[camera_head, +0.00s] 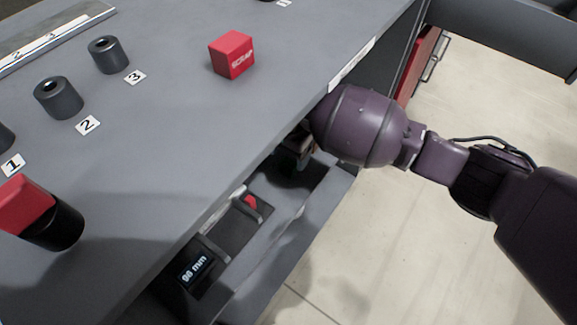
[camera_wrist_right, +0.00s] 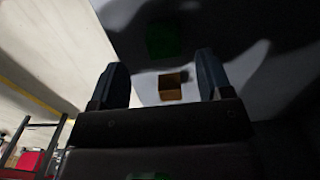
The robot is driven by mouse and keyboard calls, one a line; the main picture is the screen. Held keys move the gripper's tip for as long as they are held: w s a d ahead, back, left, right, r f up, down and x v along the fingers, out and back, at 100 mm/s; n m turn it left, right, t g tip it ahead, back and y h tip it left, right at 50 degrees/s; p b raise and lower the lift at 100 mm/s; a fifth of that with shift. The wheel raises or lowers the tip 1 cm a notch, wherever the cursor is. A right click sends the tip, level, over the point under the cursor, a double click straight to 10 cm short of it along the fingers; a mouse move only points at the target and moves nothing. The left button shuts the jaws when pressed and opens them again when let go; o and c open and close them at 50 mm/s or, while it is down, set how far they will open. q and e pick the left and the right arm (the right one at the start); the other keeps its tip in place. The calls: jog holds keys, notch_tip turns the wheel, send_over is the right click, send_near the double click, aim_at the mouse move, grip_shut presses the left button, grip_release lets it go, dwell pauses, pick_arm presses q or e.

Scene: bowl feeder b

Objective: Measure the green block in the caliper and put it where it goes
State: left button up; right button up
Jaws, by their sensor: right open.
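The caliper (camera_head: 228,232) lies in the open drawer below the table edge, with a lit display (camera_head: 195,269) that seems to read 98 mm. A small red piece shows at its far jaw. My right gripper (camera_head: 298,145) is down inside the drawer area beyond the caliper, partly hidden by the table edge and my wrist. In the right wrist view its two fingers (camera_wrist_right: 162,82) are apart. A dark green block (camera_wrist_right: 163,40) shows in shadow beyond the fingers, and a yellow-orange block (camera_wrist_right: 172,87) shows between them in the picture. Neither is visibly gripped. My left gripper is out of view.
On the grey table (camera_head: 170,165) stand a red SCRAP cube (camera_head: 231,54), grey cylinders by label 2 (camera_head: 58,98) and label 3 (camera_head: 108,55), and a red-topped black object (camera_head: 45,215). A ruler-like strip (camera_head: 50,38) lies upper left. The table edge overhangs the drawer.

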aim_at(288, 163)
jog(key=f+b, duration=0.1)
jog(key=f, duration=0.1)
jog(key=f+b, duration=0.1)
jog(key=f, duration=0.1)
jog(key=shift+w+f, duration=0.2)
jog(key=shift+f, duration=0.1)
jog(key=shift+w+f+b, duration=0.1)
jog(key=shift+f+b, duration=0.3)
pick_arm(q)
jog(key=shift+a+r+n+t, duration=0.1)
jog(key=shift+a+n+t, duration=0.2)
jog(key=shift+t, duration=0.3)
pick_arm(e)
jog(key=shift+r, duration=0.1)
jog(key=c, duration=1.1)
